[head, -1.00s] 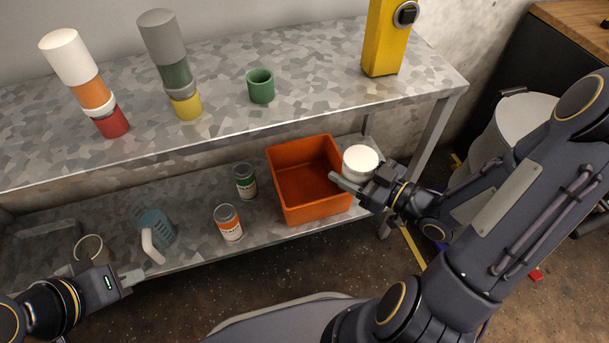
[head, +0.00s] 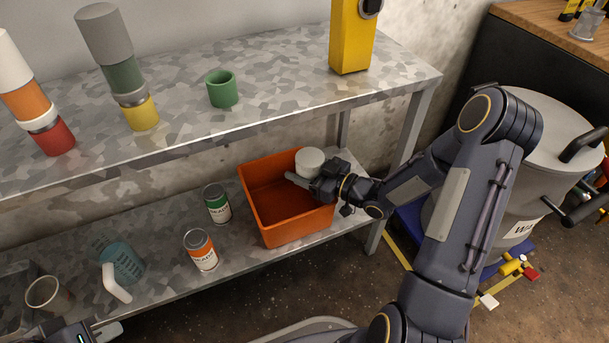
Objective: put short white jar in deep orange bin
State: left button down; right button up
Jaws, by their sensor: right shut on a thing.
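The short white jar (head: 309,161) is at the right rear edge of the deep orange bin (head: 288,229), which stands on the lower shelf. My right gripper (head: 303,182) is shut on the jar, with one finger reaching over the bin's opening. The jar looks upright and at about rim height; I cannot tell whether it is over the opening or just beyond the wall. The bin's visible interior is empty. My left gripper (head: 103,331) is at the bottom left edge, in front of the lower shelf, mostly cut off.
A green-labelled can (head: 217,203) and an orange-labelled can (head: 201,250) stand left of the bin. A teal pitcher (head: 121,266) and a cup (head: 48,295) are further left. The upper shelf (head: 270,75) overhangs behind. A large grey drum (head: 500,185) stands at right.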

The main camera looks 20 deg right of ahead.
jog(key=shift+f, duration=0.8)
jog(key=shift+r, duration=0.1)
jog(key=shift+f, duration=0.6)
jog(key=o, duration=1.1)
jog(key=shift+s+f, duration=0.1)
jog(key=shift+f, duration=0.05)
jog(key=shift+o, duration=0.2)
